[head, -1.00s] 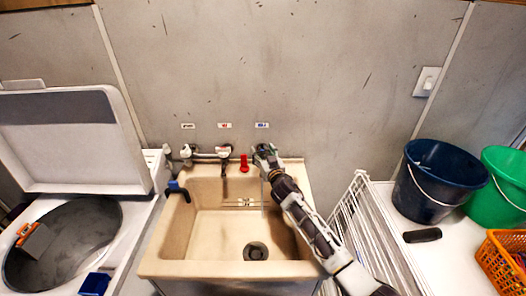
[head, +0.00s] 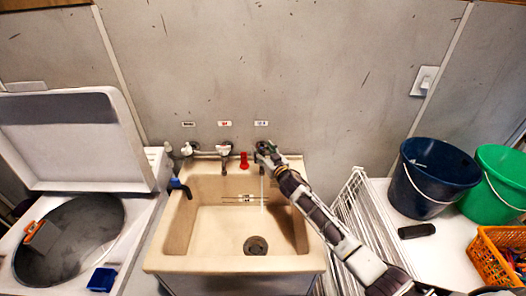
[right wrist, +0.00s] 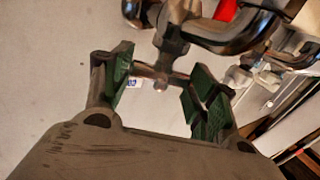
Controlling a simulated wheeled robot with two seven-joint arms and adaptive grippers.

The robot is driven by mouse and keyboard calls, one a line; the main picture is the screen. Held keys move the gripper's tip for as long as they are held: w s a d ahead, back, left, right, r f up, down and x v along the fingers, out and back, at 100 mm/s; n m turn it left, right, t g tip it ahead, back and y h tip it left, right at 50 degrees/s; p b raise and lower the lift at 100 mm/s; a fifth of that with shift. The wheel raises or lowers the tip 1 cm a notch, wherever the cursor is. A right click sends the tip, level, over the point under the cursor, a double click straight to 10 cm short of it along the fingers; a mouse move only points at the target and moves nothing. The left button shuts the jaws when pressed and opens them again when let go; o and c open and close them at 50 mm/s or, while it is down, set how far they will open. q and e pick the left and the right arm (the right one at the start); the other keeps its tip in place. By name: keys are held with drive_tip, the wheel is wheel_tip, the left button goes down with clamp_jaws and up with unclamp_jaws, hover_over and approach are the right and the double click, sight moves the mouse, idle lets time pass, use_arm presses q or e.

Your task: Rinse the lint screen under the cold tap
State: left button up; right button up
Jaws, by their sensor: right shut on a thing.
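My right gripper (head: 265,152) is at the right-hand tap, under the blue wall label (head: 261,124). In the right wrist view its green-padded fingers stand either side of a metal tap part (right wrist: 152,72), and it is shut on the tap handle. A thin pale stream of water (head: 262,188) falls below this tap into the beige sink (head: 215,264). A grey piece with an orange edge, seemingly the lint screen (head: 42,236), lies at the left side of the open washer drum (head: 72,222). My left gripper is out of view.
A red knob (head: 243,160) and other taps line the sink's back. A dark spout with a blue end (head: 177,186) hangs at its left rim. A white rack (head: 350,215), buckets (head: 436,180) and orange basket (head: 492,262) stand right.

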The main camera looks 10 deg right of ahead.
drive_tip(key=o, duration=1)
drive_tip(key=shift+s, duration=0.1)
drive_tip(key=v, duration=1.1)
drive_tip(key=shift+s+d, duration=0.1)
drive_tip(key=shift+s, duration=0.25)
idle(0.4)
